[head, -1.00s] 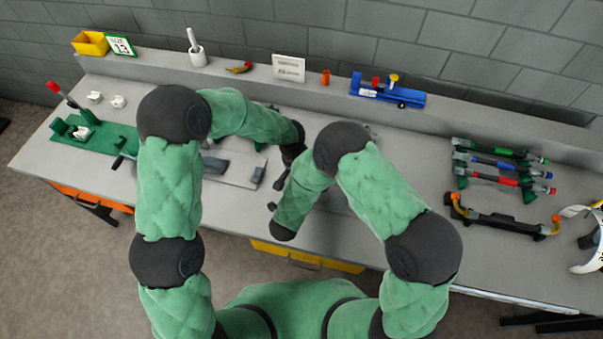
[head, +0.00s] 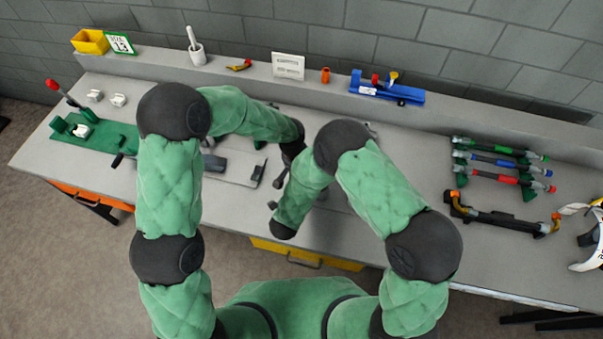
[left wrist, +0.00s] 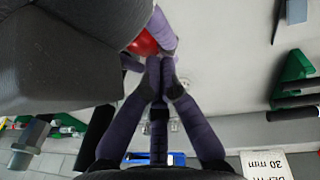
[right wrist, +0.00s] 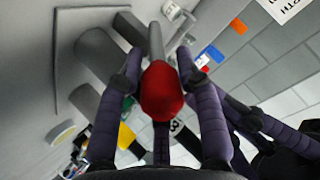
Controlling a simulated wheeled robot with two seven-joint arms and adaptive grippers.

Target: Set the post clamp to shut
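The post clamp is mostly hidden behind my arms in the head view; its light base plate (head: 240,178) shows between them. In the right wrist view a red knob (right wrist: 162,92) ends a grey lever (right wrist: 155,40), beside thick grey parts (right wrist: 97,52). My right gripper (right wrist: 160,62) has its fingers drawn in closely on both sides of the knob. The left wrist view also shows the red knob (left wrist: 144,43) with purple fingers against it. My left gripper (left wrist: 162,75) has its fingertips together just beside it, with nothing visible between them.
A green fixture (head: 118,133) with a red-knobbed lever stands at the left. A blue tool (head: 388,92) is on the back ledge. Coloured bars (head: 500,165) and a black-orange handle (head: 503,220) lie right. The bench between my right arm and the bars is clear.

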